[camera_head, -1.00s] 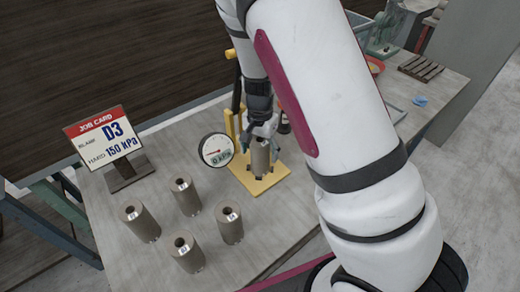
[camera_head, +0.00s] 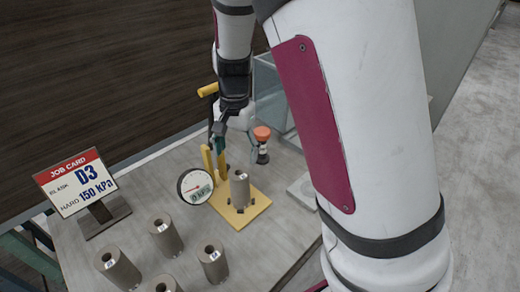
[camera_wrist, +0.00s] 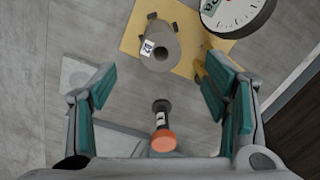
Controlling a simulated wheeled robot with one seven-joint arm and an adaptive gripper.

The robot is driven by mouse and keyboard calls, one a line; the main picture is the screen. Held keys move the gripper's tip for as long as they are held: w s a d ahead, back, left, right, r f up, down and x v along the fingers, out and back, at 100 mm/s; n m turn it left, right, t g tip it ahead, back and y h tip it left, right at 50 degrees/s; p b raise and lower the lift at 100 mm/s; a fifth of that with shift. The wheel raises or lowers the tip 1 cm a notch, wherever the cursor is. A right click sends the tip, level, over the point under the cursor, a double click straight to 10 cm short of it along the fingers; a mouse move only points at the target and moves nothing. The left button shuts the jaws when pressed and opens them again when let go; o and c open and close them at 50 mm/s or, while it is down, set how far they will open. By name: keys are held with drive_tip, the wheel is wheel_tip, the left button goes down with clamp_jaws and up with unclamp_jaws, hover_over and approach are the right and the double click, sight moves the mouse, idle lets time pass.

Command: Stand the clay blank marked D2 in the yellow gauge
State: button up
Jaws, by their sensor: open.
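A grey-brown clay blank (camera_head: 239,190) with a hole in its top stands upright on the yellow gauge's base (camera_head: 258,208), among small dark holders. The wrist view shows this blank (camera_wrist: 172,45) with a white label too small to read surely. The gauge has a yellow post and a round dial (camera_head: 195,187). My gripper (camera_head: 232,138), with green finger pads, is open and empty, above and behind the blank, apart from it. In the wrist view both fingers of my gripper (camera_wrist: 158,90) are spread, with the blank beyond their tips.
Several other labelled blanks (camera_head: 166,237) stand at the front left of the table. The job card (camera_head: 76,183) reads D3, 150 kPa, on a dark stand. An orange-topped object (camera_head: 262,134) stands behind the gauge, seen between my fingers in the wrist view. A clear-sided bin (camera_head: 272,92) is behind.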

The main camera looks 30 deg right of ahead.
drive_tip(key=s+r+n+t, duration=0.5)
drive_tip(key=s+r+n, duration=0.4)
drive_tip(key=s+r, duration=0.9)
drive_tip(key=s, duration=0.3)
drive_tip(key=shift+s+d, duration=0.15)
drive_tip(key=shift+s, duration=0.05)
